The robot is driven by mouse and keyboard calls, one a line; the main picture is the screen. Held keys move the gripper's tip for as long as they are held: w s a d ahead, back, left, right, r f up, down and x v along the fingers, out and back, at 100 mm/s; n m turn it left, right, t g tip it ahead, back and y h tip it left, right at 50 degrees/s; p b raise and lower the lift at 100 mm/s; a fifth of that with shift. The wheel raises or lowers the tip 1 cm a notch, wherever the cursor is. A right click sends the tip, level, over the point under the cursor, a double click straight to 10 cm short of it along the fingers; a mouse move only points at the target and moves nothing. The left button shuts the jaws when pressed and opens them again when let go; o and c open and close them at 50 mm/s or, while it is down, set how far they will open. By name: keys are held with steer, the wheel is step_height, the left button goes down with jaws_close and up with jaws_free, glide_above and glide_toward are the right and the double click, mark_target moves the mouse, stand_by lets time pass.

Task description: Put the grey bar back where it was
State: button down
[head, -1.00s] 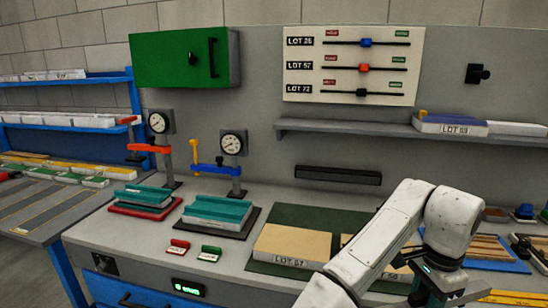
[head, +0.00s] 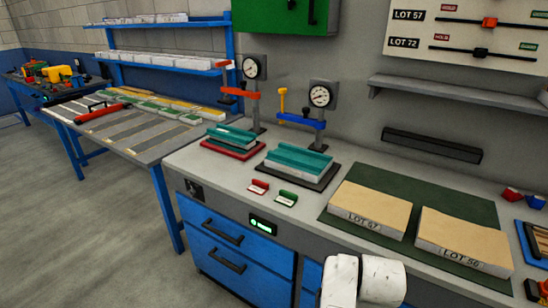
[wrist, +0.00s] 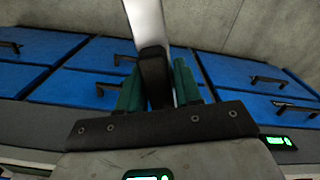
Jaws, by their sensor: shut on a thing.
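The bar's far end runs out of the top of the frame. Blue drawers lie behind it. In the head view only my white arm shows at the bottom edge; the gripper and bar are out of that view. The side table (head: 163,148) at left carries grey strips (head: 130,128), green-edged and yellow-edged pieces, and a red-and-black tool (head: 98,112).
The workbench (head: 225,187) holds two clamp presses with gauges, teal blocks (head: 297,162), red and green tags, and two tan panels, LOT 57 (head: 372,205) and LOT 56 (head: 465,238), on a green mat (head: 458,202). Grey floor (head: 90,240) is clear at left.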

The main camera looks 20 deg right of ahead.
steer(key=w+a+f+n, duration=0.4)
steer(key=a+f+n, duration=0.1)
steer(key=a, duration=0.2)
steer(key=shift+w+a+f+n, duration=0.25)
steer(key=shift+f+n, duration=0.1)
steer(key=shift+n, duration=0.05)
steer(key=shift+s+a+f, duration=0.15)
steer(key=shift+s+f, duration=0.1)
steer(key=shift+s, duration=0.2)
steer(key=shift+w+r, duration=0.1)
steer(key=shift+w, duration=0.15)
stand_by(0.5)
steer(key=shift+s, duration=0.2)
